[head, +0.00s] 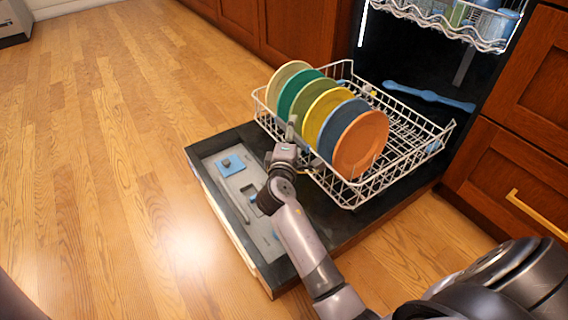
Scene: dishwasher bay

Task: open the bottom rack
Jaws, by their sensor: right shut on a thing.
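The bottom rack (413,163) is a white wire basket, pulled partly out of the dark dishwasher over its lowered door (345,225). A row of several coloured plates stands in it, with an orange plate (361,145) nearest and a pale green one (283,82) farthest. My right gripper (291,130) is at the rack's front edge, beside the plates. It is shut on the rack's front wire, though its fingertips are small and partly hidden. My left gripper is out of view.
The upper rack (470,30) holds cups and sits inside the dishwasher. A blue spray arm (428,96) lies behind the bottom rack. Wooden cabinets flank the bay, with a brass handle (536,216) at right. The wooden floor (110,170) at left is clear.

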